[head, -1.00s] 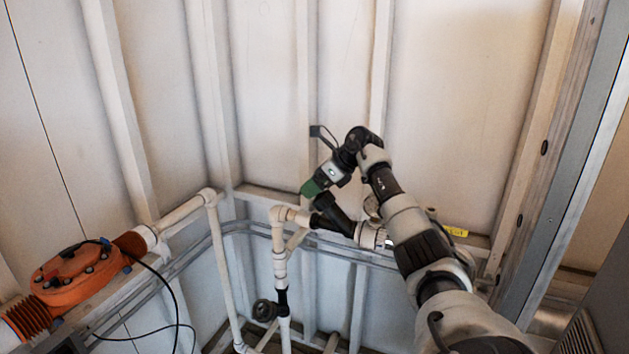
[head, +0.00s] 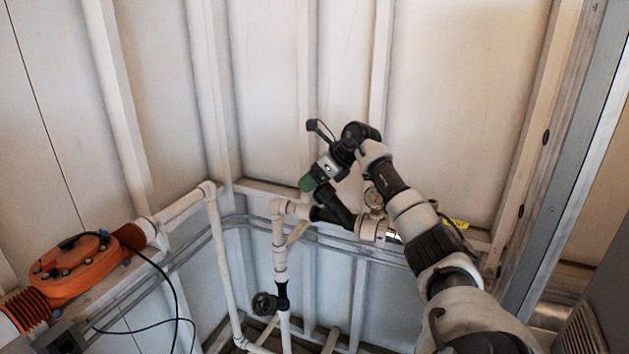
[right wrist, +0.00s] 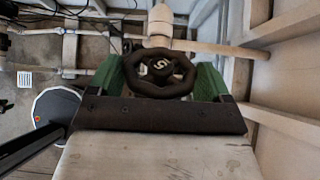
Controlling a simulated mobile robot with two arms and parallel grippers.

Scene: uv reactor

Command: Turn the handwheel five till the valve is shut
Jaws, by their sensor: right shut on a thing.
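Handwheel five is a black lobed wheel (right wrist: 160,73) with a pale mark like a "5" on its hub, seen in the right wrist view at the end of a white pipe. My right gripper (right wrist: 162,80) has its green fingers on either side of the wheel's rim and is shut on it. In the head view my right gripper (head: 307,184) reaches down to the black valve body (head: 331,206) on the white pipe; the wheel itself is hidden there by the gripper. My left gripper is not in view.
A second black handwheel (head: 264,304) is on the lower vertical pipe. A pressure gauge (head: 374,197) stands right beside the held valve. An orange reactor housing (head: 75,268) with a black cable is at the left. White wall ribs stand close behind my arm.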

